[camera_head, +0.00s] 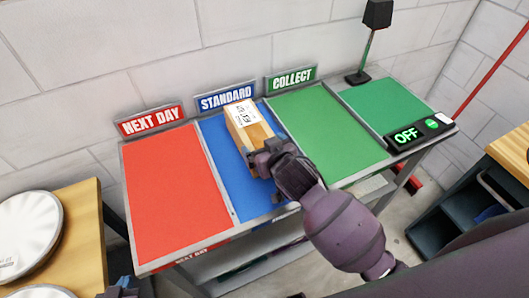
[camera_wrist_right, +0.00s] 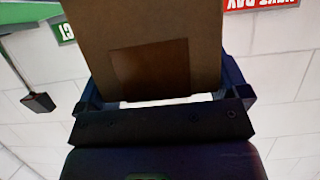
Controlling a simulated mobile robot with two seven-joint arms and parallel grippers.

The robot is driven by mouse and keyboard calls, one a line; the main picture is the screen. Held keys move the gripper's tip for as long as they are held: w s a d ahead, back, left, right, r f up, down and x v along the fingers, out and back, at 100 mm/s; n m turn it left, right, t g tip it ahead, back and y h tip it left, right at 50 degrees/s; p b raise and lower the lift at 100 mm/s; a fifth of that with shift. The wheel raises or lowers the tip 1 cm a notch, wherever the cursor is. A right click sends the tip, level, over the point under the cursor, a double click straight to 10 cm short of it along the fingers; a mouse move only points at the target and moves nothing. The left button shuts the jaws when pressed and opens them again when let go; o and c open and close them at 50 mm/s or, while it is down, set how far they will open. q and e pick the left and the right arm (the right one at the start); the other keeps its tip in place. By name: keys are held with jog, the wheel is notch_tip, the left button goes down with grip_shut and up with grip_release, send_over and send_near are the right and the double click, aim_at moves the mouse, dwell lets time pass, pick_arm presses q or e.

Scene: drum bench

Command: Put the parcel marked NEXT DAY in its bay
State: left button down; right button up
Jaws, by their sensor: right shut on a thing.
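A tan cardboard parcel (camera_head: 249,126) with a white label is over the blue STANDARD bay (camera_head: 220,150) in the head view. Its label print is too small to read. My right gripper (camera_head: 262,155) is shut on the near end of the parcel. In the right wrist view the parcel (camera_wrist_right: 150,40) sits between the two fingers. I cannot tell whether it touches the bay. The red NEXT DAY bay (camera_head: 172,195) is empty, left of the blue bay, with a red NEXT DAY sign (camera_head: 151,121) behind it. Only a bit of my left gripper (camera_head: 120,291) shows at the bottom edge.
The green COLLECT bay (camera_head: 318,130) is empty. A wooden table with round white drums (camera_head: 28,235) stands at the left.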

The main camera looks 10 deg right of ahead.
jog(key=shift+f, duration=1.2)
jog(key=o, duration=0.9)
jog(key=shift+f, duration=0.15)
